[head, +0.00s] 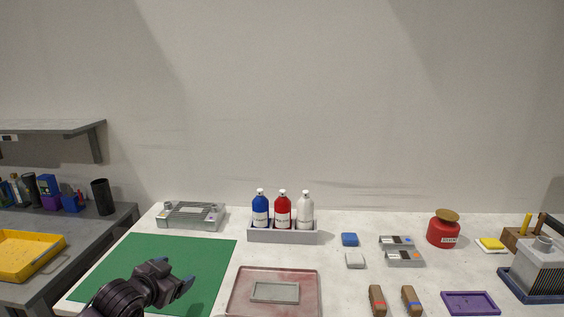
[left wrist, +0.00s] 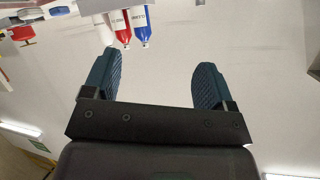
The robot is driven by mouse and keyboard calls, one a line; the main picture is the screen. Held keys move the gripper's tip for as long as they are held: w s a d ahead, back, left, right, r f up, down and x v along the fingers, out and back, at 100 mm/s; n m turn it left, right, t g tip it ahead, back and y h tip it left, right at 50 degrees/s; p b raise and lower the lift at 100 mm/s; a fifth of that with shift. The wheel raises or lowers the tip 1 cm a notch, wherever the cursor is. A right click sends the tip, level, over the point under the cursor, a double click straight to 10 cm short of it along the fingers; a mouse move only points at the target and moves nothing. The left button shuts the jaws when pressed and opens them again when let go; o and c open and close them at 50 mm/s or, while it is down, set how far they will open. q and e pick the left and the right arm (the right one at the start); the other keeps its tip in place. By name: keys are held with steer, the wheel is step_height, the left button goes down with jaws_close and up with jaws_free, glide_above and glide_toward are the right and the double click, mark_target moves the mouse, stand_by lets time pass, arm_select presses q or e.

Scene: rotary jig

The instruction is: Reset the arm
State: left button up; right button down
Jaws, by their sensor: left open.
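My left gripper (head: 181,282) is over the green mat (head: 206,256) at the lower left of the head view. In the left wrist view its two blue ribbed fingers (left wrist: 155,88) stand wide apart with nothing between them. That view looks toward the wall, with the bottles upside down at its top. My right gripper is in neither view. The rotary jig cannot be made out for certain; a grey metal fixture (head: 192,215) lies at the back left of the white table.
Blue, red and white bottles (head: 283,211) stand in a grey holder (head: 283,236). A reddish tray (head: 242,291) with a grey plate lies right of the mat. Brushes (head: 377,300), a purple tray (head: 470,303) and a red pot (head: 443,233) are to the right. A side bench (head: 60,285) stands left.

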arm_select(q)
steer(key=s+f+n+y, duration=0.1)
steer(key=s+f+n, duration=0.1)
steer(key=s+f, duration=0.5)
steer(key=s+a+f+n+g+y, duration=0.1)
steer(key=s+f, duration=0.6)
steer(key=s, duration=0.7)
steer(key=s+f+n+y, duration=0.2)
steer(key=s+f, duration=0.5)
steer(key=s, duration=0.4)
steer(key=shift+s+a+n+g, duration=0.15)
steer(key=shift+a+n+g, duration=0.15)
steer(key=shift+a+n, duration=0.15)
